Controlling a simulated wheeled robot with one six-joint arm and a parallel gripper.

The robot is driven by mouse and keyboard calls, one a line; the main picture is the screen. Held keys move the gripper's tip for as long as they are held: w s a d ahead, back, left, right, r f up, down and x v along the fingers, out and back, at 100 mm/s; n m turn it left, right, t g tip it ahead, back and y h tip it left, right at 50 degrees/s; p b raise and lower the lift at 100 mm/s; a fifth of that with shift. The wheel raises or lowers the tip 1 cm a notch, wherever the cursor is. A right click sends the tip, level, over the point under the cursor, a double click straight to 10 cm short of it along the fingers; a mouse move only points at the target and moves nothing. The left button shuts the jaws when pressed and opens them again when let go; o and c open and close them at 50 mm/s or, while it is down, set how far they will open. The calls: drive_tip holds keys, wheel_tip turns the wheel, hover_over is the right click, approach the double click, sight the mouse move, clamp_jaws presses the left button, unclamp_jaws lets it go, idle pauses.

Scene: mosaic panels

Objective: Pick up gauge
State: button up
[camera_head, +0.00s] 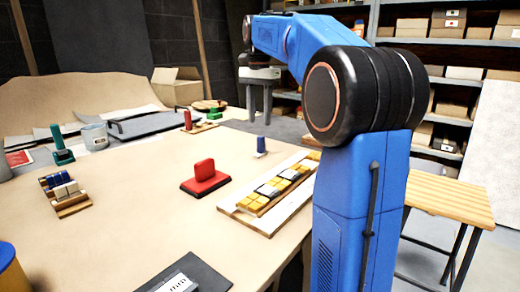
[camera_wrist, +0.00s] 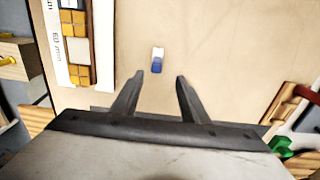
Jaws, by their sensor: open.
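A small upright block (camera_head: 261,146), blue with a white base, stands alone on the table beyond the mosaic panel; it may be the gauge, but I cannot tell for sure. In the wrist view this blue and white piece (camera_wrist: 158,60) lies just ahead of the fingertips, roughly centred between them. My gripper (camera_wrist: 160,77) is open and empty, with its fingers apart and not touching the piece.
A mosaic panel (camera_head: 228,204) with yellow and white tiles lies near the right table edge; a strip marked in mm (camera_wrist: 56,45) shows beside its tiles. A red block-shaped tool (camera_head: 205,180) sits left of it. A wooden rack (camera_head: 73,208) and green-handled tool (camera_head: 62,155) stand further left.

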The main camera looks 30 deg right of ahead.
sight(261, 145)
wheel_tip(261, 145, down, 5)
drive_tip(key=shift+f, duration=0.1)
drive_tip(key=shift+s+f, duration=0.2)
drive_tip(key=shift+f, duration=1.15)
drive_tip(key=shift+s+f, duration=0.2)
drive_tip(key=shift+f, duration=1.1)
clamp_jaws()
